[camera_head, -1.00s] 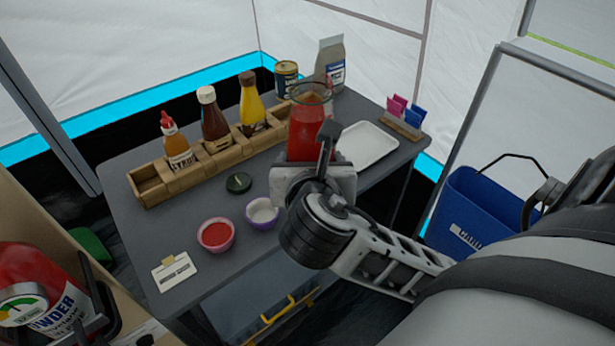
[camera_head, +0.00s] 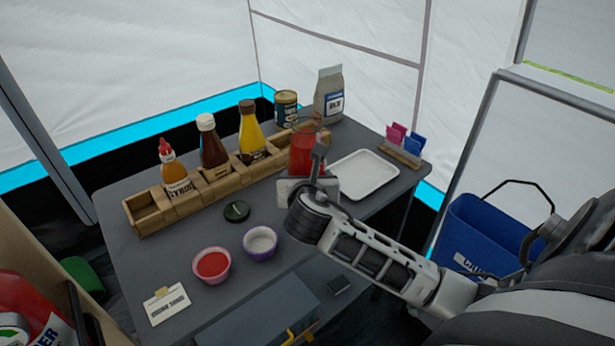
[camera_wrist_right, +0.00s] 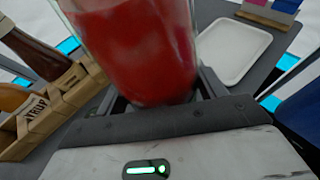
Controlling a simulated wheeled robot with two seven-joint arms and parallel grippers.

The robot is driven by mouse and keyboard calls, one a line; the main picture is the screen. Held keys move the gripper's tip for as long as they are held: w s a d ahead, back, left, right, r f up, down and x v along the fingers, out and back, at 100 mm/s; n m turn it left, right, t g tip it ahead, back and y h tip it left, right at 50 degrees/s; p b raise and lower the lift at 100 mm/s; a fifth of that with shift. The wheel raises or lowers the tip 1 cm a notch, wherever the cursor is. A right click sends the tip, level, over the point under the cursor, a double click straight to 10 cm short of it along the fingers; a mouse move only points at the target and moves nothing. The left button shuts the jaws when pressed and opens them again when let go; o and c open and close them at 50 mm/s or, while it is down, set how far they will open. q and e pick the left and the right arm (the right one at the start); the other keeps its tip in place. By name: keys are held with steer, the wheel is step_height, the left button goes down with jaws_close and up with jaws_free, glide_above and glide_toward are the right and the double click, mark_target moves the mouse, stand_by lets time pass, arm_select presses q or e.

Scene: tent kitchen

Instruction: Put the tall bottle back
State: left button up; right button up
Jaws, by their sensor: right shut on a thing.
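The tall bottle (camera_head: 303,155) is a clear, wide container with red contents. My right gripper (camera_head: 307,184) is shut on it and holds it upright near the right end of the wooden rack (camera_head: 150,222). Its lower end is hidden by my gripper, so I cannot tell whether it touches the table. In the right wrist view the bottle (camera_wrist_right: 140,45) fills the space between the fingers. The rack holds an orange bottle with a red cap (camera_head: 175,168), a brown bottle (camera_head: 212,143) and a yellow bottle (camera_head: 251,133). Its leftmost compartment is empty. My left gripper is not in view.
A white tray (camera_head: 363,174) lies right of the bottle, near a packet holder (camera_head: 402,157). A can (camera_head: 286,108) and a grey bag (camera_head: 329,95) stand behind. A dark lid (camera_head: 237,211), red bowl (camera_head: 212,264), purple bowl (camera_head: 260,243) and card (camera_head: 167,304) lie in front.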

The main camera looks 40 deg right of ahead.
steer(key=shift+w+d+f, duration=0.25)
steer(key=shift+w, duration=0.1)
steer(key=shift+w+f+b, duration=0.1)
steer(key=shift+f+b, duration=0.3)
steer(key=shift+f, duration=1.2)
steer(key=o, duration=1.8)
steer(key=shift+f, duration=0.3)
steer(key=shift+r, duration=0.15)
steer(key=p+v, duration=0.1)
steer(key=v, duration=1.1)
